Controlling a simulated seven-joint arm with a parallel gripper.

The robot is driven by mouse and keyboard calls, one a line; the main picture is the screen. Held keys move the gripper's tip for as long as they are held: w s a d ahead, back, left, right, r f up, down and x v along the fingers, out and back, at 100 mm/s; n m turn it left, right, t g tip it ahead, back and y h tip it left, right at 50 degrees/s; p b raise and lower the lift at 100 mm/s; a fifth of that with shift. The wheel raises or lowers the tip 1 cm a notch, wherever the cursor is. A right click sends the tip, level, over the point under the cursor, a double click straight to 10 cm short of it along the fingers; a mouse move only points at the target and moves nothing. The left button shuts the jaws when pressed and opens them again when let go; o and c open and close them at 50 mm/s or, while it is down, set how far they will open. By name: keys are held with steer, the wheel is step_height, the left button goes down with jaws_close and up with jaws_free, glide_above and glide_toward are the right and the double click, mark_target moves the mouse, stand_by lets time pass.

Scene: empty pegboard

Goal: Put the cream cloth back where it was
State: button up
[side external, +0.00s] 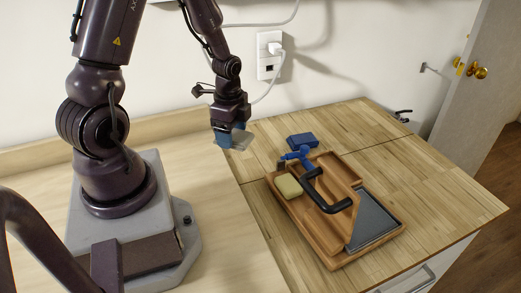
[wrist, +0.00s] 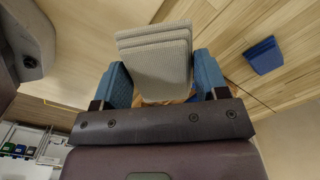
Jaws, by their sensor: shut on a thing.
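My gripper (side external: 231,140) is shut on the folded cream cloth (side external: 242,139) and holds it in the air above the counter, left of the wooden tray (side external: 335,263). In the wrist view the cloth (wrist: 157,62) is a ribbed, pale, layered pad between the two blue fingers (wrist: 162,85). A folded blue cloth (side external: 302,140) lies on the wood behind the tray; it also shows at the right of the wrist view (wrist: 263,55).
The tray holds a yellowish block (side external: 289,186), a blue tool (side external: 298,154), a black curved handle (side external: 328,200) and a dark grey flat panel (side external: 374,220). A wall socket (side external: 268,55) with a plugged cable is behind. Bare wood lies right of the tray.

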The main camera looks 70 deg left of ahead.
steer(key=w+a+f, duration=0.3)
steer(key=w+a, duration=0.1)
steer(key=w, duration=0.2)
glide_above(260, 154)
steer(key=f, duration=0.5)
steer(key=shift+s+d+f, duration=0.1)
steer(key=shift+s+f, duration=0.05)
steer(key=shift+s, duration=0.1)
steer(key=shift+w+f, duration=0.2)
steer(key=shift+f, duration=1.6)
steer(key=shift+f, duration=0.15)
steer(key=o, duration=1)
